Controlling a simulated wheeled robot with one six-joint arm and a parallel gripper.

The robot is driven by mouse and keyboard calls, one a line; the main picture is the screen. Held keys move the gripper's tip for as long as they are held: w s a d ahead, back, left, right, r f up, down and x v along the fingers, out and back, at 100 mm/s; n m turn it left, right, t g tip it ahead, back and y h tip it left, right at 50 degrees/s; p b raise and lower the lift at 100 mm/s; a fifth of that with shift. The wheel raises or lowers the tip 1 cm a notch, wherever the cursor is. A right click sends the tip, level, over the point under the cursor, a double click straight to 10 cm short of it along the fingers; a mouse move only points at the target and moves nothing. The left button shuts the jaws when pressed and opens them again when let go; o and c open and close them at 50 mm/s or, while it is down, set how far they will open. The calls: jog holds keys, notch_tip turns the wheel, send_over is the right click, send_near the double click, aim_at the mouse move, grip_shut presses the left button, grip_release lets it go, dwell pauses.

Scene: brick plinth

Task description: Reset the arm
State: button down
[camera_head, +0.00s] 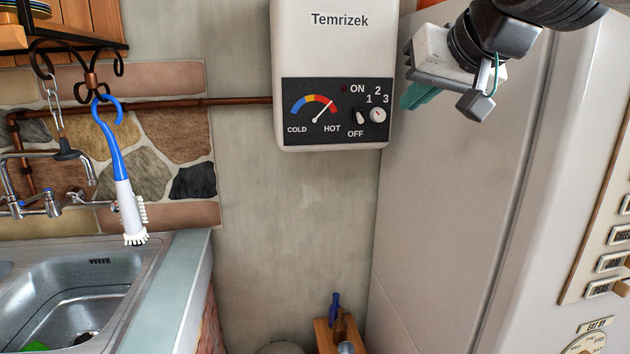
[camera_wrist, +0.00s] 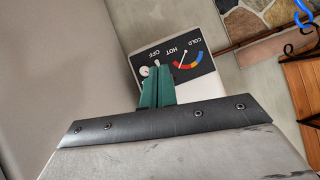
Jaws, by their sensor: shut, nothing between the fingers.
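My gripper (camera_head: 413,97) is at the upper right of the head view, in front of the pale cabinet side and just right of the white water heater (camera_head: 335,50). Its green fingers (camera_wrist: 157,87) are shut together and empty in the wrist view. Beyond the fingertips in that view is the heater's black control panel (camera_wrist: 171,64), seen upside down, with the COLD–HOT dial, a knob and a small switch. The fingertips overlap part of the panel there; I cannot tell the gap between them. In the head view the dial needle points toward the red side.
A sink (camera_head: 75,290) with a tap is at the left. A blue-and-white brush (camera_head: 122,180) hangs from a hook above it. A copper pipe (camera_head: 200,102) runs along the wall. A tall pale cabinet (camera_head: 450,200) fills the right. A small wooden box (camera_head: 326,338) stands low between.

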jog(key=s+d+f+g+h, duration=0.1)
jog(key=s+d+f+g, duration=0.2)
jog(key=s+f, duration=0.4)
jog(key=s+d+f+m+g+h, duration=0.1)
jog(key=s+d+f+g, duration=0.2)
jog(key=f, duration=0.7)
jog(key=s+d+f+g+h, duration=0.1)
jog(key=s+d+f+g, duration=0.2)
jog(key=s+d+f, duration=0.3)
jog(key=s+f, duration=0.3)
jog(key=s, duration=0.3)
jog(key=shift+f+h, duration=0.3)
jog(key=shift+h, duration=0.1)
